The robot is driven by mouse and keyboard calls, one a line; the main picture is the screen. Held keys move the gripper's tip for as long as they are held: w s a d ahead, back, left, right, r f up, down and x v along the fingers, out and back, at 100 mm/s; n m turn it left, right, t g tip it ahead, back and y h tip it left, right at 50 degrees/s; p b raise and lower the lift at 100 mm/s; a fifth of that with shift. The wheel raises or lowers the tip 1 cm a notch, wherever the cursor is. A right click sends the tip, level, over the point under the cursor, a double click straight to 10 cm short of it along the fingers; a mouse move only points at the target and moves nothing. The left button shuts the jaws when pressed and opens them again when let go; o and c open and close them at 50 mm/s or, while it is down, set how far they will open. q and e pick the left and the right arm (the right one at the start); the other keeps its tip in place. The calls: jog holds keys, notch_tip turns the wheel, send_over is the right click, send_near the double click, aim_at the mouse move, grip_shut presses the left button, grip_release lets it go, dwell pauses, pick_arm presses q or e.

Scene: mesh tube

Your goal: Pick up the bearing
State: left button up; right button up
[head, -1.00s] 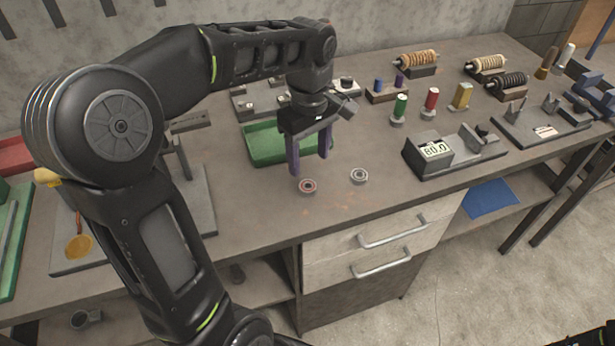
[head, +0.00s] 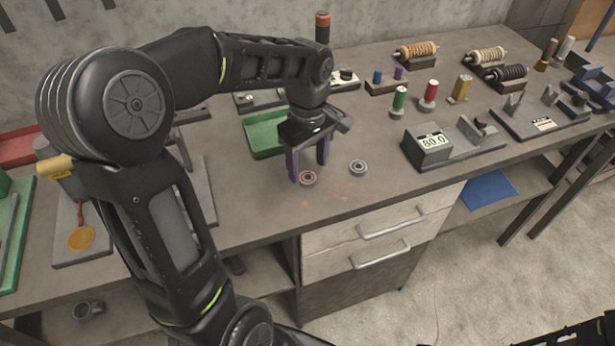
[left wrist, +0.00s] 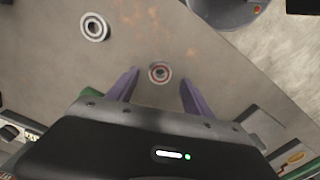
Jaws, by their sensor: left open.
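Two ring-shaped bearings lie flat on the grey workbench. One bearing with a red ring (head: 308,178) is close to my left gripper; it also shows in the left wrist view (left wrist: 160,72). The other, a grey bearing (head: 358,167), lies to its right and also shows in the left wrist view (left wrist: 94,27). My left gripper (head: 308,170) points down with its purple fingers open and empty. In the left wrist view the red-ringed bearing appears between and just beyond the fingertips (left wrist: 158,80).
A green tray (head: 262,150) stands behind the left gripper. A device reading 80.0 (head: 434,142) and several coloured spools, among them a green one (head: 399,100), are to the right. The bench's front edge lies just in front of the bearings.

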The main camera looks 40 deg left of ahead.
aim_at(307, 172)
pick_arm(q)
jog(key=shift+f, duration=1.6)
grip_shut()
